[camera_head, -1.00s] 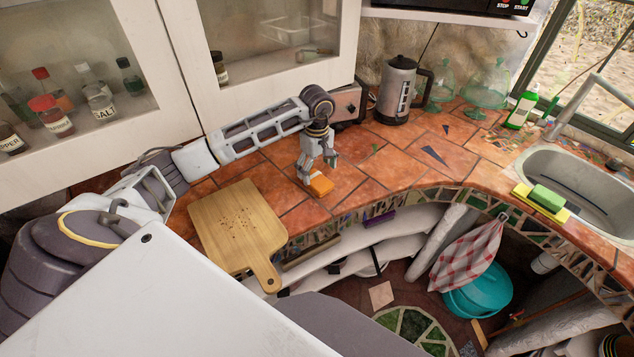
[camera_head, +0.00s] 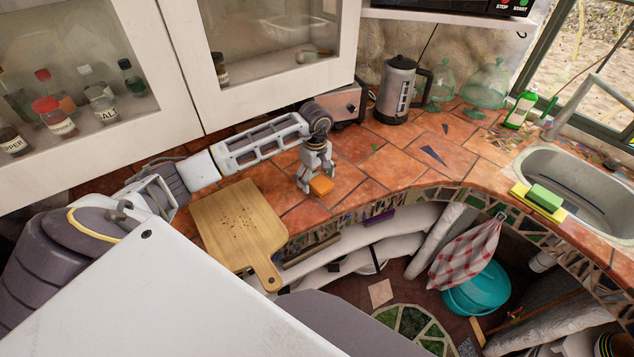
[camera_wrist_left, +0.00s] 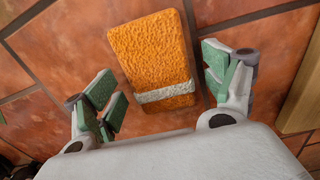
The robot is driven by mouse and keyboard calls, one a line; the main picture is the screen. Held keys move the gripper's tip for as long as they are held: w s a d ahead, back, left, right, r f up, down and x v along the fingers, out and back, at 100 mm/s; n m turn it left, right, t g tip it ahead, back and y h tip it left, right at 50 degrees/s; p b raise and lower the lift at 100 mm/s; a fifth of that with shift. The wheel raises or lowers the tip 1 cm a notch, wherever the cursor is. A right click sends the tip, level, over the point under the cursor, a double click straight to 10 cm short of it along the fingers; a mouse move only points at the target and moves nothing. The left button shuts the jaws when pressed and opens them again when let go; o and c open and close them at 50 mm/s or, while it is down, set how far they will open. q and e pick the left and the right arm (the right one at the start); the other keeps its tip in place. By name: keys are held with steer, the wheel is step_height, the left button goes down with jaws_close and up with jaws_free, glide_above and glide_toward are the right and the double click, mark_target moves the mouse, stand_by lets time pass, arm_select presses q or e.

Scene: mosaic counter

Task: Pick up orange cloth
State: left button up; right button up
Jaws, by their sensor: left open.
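The orange cloth (camera_head: 321,186) is a small folded orange block lying on the terracotta tile counter, near its front edge. In the left wrist view the orange cloth (camera_wrist_left: 152,52) shows a rough texture and a pale stripe across it. My left gripper (camera_head: 316,183) points down right over it. In the left wrist view my left gripper (camera_wrist_left: 163,90) is open, with one green-padded finger on each side of the cloth and visible gaps to it. The cloth is not held. My right gripper is not in view.
A wooden cutting board (camera_head: 238,222) lies left of the cloth, its handle over the counter edge. A toaster (camera_head: 343,103) and a kettle (camera_head: 397,90) stand behind. The counter tiles (camera_head: 400,165) to the right are clear. Cabinet doors (camera_head: 265,60) hang close above the arm.

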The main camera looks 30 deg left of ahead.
mark_target(316, 178)
arm_select(q)
steer(key=c, duration=1.1)
steer(key=shift+r, duration=0.2)
steer(key=shift+r, duration=0.5)
step_height(316, 178, up, 7)
steer(key=shift+r+b, duration=0.15)
steer(key=shift+b, duration=0.6)
steer(key=shift+r, duration=0.7)
